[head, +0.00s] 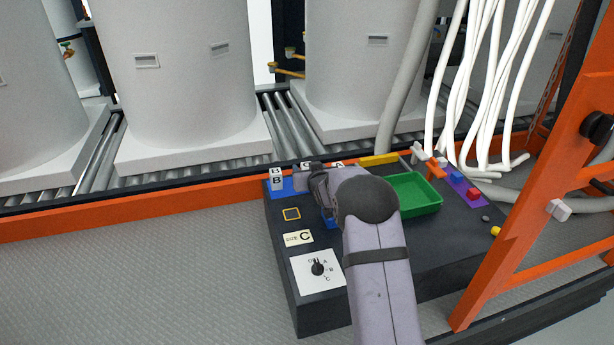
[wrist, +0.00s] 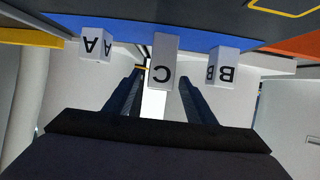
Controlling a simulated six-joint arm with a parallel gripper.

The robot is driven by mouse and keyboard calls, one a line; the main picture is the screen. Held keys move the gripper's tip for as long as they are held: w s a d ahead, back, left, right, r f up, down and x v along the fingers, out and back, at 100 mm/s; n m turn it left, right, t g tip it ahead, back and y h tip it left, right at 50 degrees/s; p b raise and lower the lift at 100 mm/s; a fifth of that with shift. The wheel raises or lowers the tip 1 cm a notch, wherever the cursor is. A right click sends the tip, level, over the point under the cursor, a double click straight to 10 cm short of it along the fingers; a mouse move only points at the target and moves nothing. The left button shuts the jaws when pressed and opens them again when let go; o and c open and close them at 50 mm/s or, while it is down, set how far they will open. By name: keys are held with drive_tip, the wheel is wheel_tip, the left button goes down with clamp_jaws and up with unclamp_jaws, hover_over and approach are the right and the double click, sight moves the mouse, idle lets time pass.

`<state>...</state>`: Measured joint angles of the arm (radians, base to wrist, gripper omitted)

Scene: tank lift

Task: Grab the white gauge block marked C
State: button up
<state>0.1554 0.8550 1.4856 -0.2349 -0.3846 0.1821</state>
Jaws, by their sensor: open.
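The white gauge block marked C (wrist: 163,58) stands on a blue base (wrist: 192,46) in the wrist view, which appears upside down. It is between the block marked A (wrist: 96,44) and the block marked B (wrist: 222,66). My gripper (wrist: 160,80) is open, with one dark finger toward each side of block C. I cannot tell how far the fingers reach along it.
A dark bench (head: 283,262) carries a card reading C (head: 299,238), a dial plate (head: 305,281), a yellow square outline (head: 291,214) and a green tray (head: 434,200). A yellow bar (head: 379,160) lies behind the tray. An orange frame (head: 506,225) rises at the right.

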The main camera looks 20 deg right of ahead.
drive_tip(key=shift+x, duration=0.8)
drive_tip(key=c, duration=1.3)
drive_tip(key=shift+o, duration=0.2)
drive_tip(key=shift+r, duration=0.15)
wheel_tip(320, 180, up, 10)
drive_tip(key=shift+f+p, duration=0.1)
drive_tip(key=shift+p, duration=1.15)
